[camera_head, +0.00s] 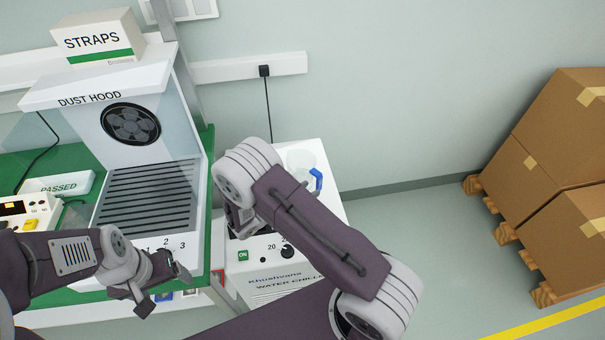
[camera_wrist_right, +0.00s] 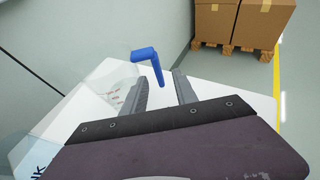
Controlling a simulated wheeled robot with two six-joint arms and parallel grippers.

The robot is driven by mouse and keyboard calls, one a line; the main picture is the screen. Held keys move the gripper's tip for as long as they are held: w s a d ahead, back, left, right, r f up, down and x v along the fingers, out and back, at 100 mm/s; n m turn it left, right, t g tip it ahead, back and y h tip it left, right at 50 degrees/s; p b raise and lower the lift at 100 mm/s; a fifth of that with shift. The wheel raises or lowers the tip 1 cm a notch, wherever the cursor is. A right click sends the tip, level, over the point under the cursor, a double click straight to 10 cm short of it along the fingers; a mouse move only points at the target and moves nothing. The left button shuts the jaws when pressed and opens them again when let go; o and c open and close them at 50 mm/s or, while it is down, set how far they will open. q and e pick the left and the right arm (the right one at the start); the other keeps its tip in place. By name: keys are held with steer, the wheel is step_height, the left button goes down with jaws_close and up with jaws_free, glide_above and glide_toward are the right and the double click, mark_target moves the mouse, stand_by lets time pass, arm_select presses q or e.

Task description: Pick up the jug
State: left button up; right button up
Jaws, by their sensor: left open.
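The jug (camera_head: 299,160) is clear with a blue handle (camera_head: 316,179). It stands on top of the white water chiller (camera_head: 325,205), partly hidden by my right arm. In the right wrist view the jug body (camera_wrist_right: 112,80) shows faintly left of my right gripper (camera_wrist_right: 160,78). The blue handle (camera_wrist_right: 147,56) sticks up just beyond the fingertips, roughly in line with the gap. My left gripper (camera_head: 165,290) is open and empty at the green bench's front edge.
A dust hood (camera_head: 165,120) stands on the green bench (camera_head: 212,150), with a STRAPS box (camera_head: 98,35) above it and a PASSED tray (camera_head: 58,184) beside it. Cardboard boxes (camera_head: 560,140) on pallets stand at the right. The floor between chiller and pallets is clear.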

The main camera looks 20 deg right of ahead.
steer(key=shift+d, duration=0.35)
steer(key=x, duration=0.4)
steer(key=shift+w+d+f+p, duration=0.1)
steer(key=shift+w+f+p, duration=0.1)
steer(key=shift+w+p, duration=0.15)
jaws_close()
stand_by(0.8)
